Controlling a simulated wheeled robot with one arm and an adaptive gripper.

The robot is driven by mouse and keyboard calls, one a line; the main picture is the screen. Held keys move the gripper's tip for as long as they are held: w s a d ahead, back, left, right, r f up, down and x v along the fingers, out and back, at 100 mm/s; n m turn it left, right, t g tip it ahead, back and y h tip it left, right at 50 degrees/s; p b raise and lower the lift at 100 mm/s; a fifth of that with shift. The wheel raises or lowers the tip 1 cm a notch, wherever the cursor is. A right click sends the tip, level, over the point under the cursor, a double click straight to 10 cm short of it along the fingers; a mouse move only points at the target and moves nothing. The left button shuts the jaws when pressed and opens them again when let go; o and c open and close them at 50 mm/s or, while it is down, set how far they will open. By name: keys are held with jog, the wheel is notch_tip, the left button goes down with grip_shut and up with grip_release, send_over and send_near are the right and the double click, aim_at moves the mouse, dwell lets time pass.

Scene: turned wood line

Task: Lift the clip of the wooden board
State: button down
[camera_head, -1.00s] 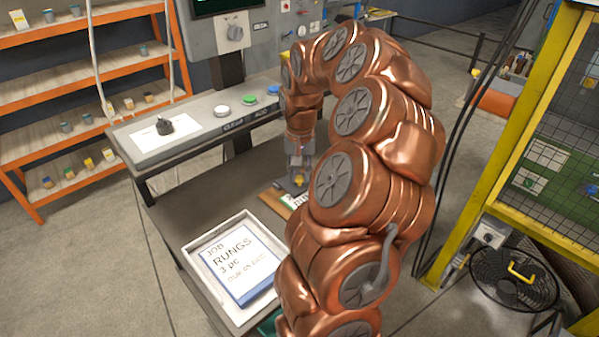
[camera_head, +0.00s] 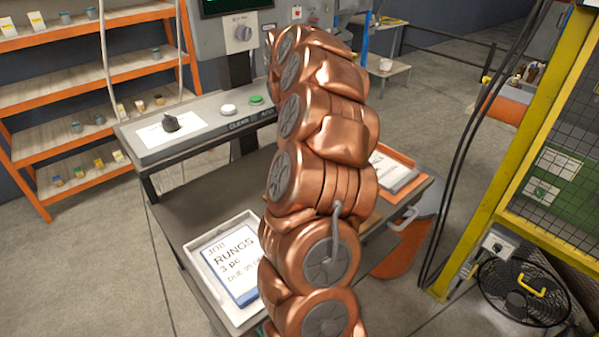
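The wooden board with its clip is almost wholly hidden behind my copper-coloured arm. A small tan patch (camera_head: 371,221) at the arm's right edge may be part of the board on the dark bench. The clip does not show. My gripper is hidden behind my arm too, so its fingers and what they touch cannot be seen.
A white tray (camera_head: 196,262) with a "RUNGS" job card (camera_head: 231,263) lies at the bench's left front. An orange tray (camera_head: 407,160) with papers lies at the right. A button console (camera_head: 190,140) borders the back. Bare bench (camera_head: 205,200) shows left of my arm.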

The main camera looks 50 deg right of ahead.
jog(key=shift+w+d+r, duration=0.1)
dwell(0.3)
jog(key=c, duration=0.9)
grip_release()
jog(key=shift+c, duration=0.2)
jog(key=v, duration=0.7)
jog(key=shift+r, duration=0.2)
jog(key=shift+w, duration=0.15)
